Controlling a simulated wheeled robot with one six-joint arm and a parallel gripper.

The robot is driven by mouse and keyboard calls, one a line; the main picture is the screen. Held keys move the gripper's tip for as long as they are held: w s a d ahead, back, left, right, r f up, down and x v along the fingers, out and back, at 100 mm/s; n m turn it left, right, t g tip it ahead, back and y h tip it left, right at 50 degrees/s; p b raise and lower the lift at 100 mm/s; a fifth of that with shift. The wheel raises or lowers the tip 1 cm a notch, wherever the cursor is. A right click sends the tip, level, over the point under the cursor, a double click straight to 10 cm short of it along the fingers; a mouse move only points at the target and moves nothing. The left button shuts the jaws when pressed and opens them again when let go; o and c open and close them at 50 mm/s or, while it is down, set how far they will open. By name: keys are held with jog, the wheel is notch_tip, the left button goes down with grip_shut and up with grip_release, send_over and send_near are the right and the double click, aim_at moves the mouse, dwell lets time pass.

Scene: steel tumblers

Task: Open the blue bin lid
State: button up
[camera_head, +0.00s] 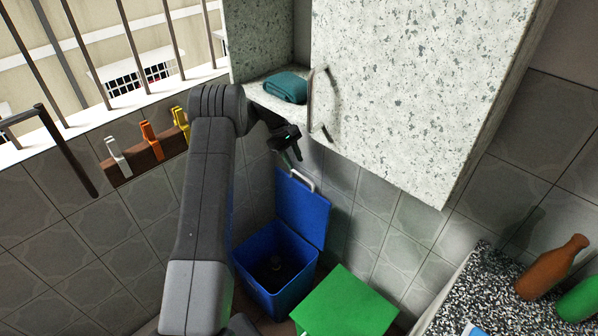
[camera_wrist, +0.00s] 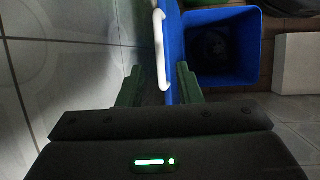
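The blue bin (camera_head: 278,289) stands on the floor by the tiled wall, its top open and dark inside. Its blue lid (camera_head: 303,212) is raised nearly upright at the bin's back, with a white handle (camera_head: 302,181) along its top edge. My gripper (camera_head: 290,150) is above the lid, near the handle. In the wrist view my gripper (camera_wrist: 159,85) has its two fingers apart, with the lid (camera_wrist: 173,50) and white handle (camera_wrist: 160,48) lying between them in the picture. I see no contact. The open bin (camera_wrist: 250,45) is to the right there.
A green-lidded bin (camera_head: 345,305) stands right of the blue bin. A speckled cabinet (camera_head: 400,85) with a folded teal cloth (camera_head: 286,87) hangs above. A speckled counter (camera_head: 465,285) with bottles is at right. A rack with clips (camera_head: 147,157) is on the left wall.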

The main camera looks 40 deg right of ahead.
aim_at(301, 175)
jog(key=v, duration=0.4)
jog(key=x, duration=1.2)
jog(key=shift+f, duration=0.1)
jog(key=shift+a, duration=0.2)
jog(key=shift+d, duration=0.1)
